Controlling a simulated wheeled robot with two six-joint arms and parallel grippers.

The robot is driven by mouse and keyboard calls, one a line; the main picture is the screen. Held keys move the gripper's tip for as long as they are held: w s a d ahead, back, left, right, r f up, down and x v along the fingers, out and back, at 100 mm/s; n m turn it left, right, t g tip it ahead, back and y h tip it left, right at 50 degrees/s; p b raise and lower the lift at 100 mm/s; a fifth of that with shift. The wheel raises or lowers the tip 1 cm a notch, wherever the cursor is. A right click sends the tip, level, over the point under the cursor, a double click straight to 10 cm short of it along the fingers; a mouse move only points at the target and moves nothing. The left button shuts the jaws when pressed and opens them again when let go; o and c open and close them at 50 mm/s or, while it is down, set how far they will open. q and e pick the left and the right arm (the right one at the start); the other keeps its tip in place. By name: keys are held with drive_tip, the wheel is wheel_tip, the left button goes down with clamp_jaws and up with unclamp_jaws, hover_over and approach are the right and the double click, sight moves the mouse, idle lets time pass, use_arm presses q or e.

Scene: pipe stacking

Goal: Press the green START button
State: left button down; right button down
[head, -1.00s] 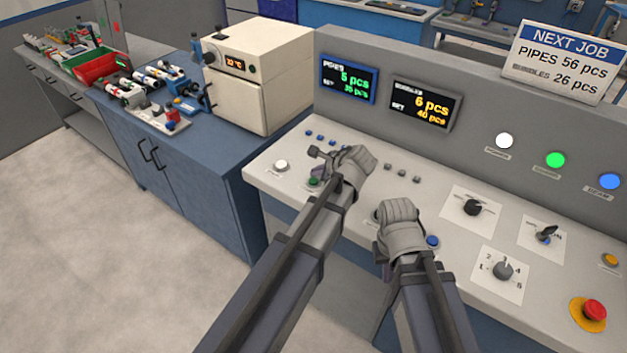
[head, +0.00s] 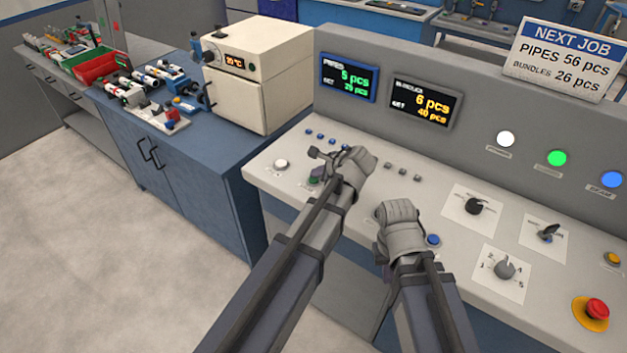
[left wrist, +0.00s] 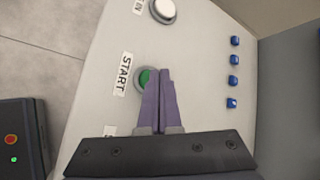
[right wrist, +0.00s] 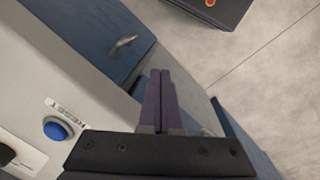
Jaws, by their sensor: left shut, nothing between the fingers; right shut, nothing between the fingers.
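The green START button (left wrist: 145,77) sits on the light grey panel beside its START label (left wrist: 122,74) in the left wrist view. My left gripper (left wrist: 166,72) is shut and empty. Its fingertips overlap the right edge of the button in that view; I cannot tell whether they touch it. In the head view the button (head: 313,182) is small and partly hidden by my left gripper (head: 318,172). My right gripper (right wrist: 160,72) is shut and empty, near the panel's front edge. In the head view its fingertips are hidden behind its own wrist.
A white button (head: 281,164) lies left of START, and small blue buttons (head: 320,136) lie behind it. The blue RESET button (right wrist: 55,129) is near my right gripper. Rotary knobs (head: 475,205) and a red emergency stop (head: 597,309) are further right. Two displays (head: 348,78) stand behind.

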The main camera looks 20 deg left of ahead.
sight(317, 181)
use_arm(q)
drive_tip(key=shift+f+b, duration=0.4)
idle(0.6)
drive_tip(key=shift+r, duration=0.15)
drive_tip(key=shift+r+p, duration=0.7)
drive_tip(key=shift+p, duration=0.15)
drive_tip(key=shift+r, duration=0.15)
wheel_tip(317, 181, up, 5)
drive_tip(key=p, duration=0.5)
idle(0.5)
